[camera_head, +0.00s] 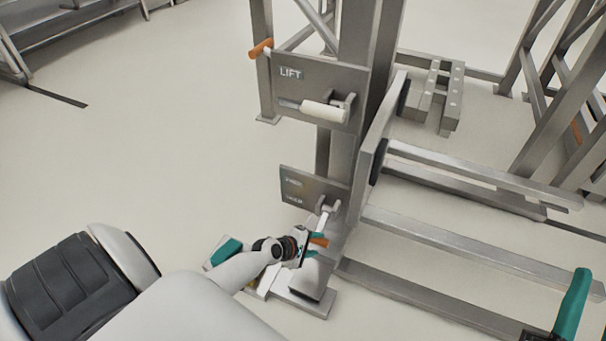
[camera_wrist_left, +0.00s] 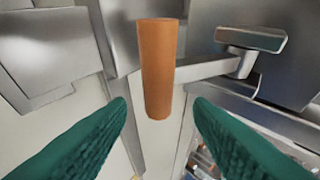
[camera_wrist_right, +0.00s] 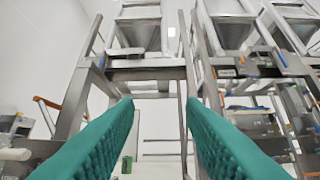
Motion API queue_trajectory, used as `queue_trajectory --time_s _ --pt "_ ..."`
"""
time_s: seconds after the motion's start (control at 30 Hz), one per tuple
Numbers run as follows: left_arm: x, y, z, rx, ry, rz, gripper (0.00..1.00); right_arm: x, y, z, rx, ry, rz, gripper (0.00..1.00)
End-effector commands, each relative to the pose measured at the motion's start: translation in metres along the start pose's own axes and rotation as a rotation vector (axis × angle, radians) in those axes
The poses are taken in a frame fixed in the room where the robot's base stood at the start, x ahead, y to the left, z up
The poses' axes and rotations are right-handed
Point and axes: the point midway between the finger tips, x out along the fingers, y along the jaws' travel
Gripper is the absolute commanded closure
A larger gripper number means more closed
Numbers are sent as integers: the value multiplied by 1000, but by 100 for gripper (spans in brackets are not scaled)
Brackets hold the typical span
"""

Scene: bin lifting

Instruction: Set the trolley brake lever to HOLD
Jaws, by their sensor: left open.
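The brake lever's orange grip (camera_wrist_left: 157,70) stands between the spread teal fingers of my left gripper (camera_wrist_left: 160,108) in the left wrist view. A metal arm runs from behind the grip to a pivot at the right. My right gripper (camera_wrist_right: 162,130) is open and empty in the right wrist view; one finger shows at the head view's lower right.
An upper plate marked LIFT (camera_head: 318,74) carries a white-handled crank (camera_head: 322,112). Another orange handle (camera_head: 261,47) sticks out at its upper left. Long metal rails (camera_head: 440,247) extend right from the mast. The floor to the left (camera_head: 150,150) is clear.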

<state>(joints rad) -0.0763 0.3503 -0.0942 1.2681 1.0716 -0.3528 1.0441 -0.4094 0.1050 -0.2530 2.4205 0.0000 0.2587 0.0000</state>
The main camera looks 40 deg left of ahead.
Motion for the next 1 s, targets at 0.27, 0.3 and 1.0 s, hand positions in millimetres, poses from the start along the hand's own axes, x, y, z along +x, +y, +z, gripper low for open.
queue_trajectory --time_s 0.27,0.3,1.0 --pt "-30 -1 -1 -1 1 1 53 -6 -7 -44 -13 319 -14 64" --pt "-34 -1 -1 -1 1 0 53 -8 -8 -50 -15 360 -17 64" --pt "-50 0 0 0 1 0 53 -26 -13 -78 -20 563 -27 64"
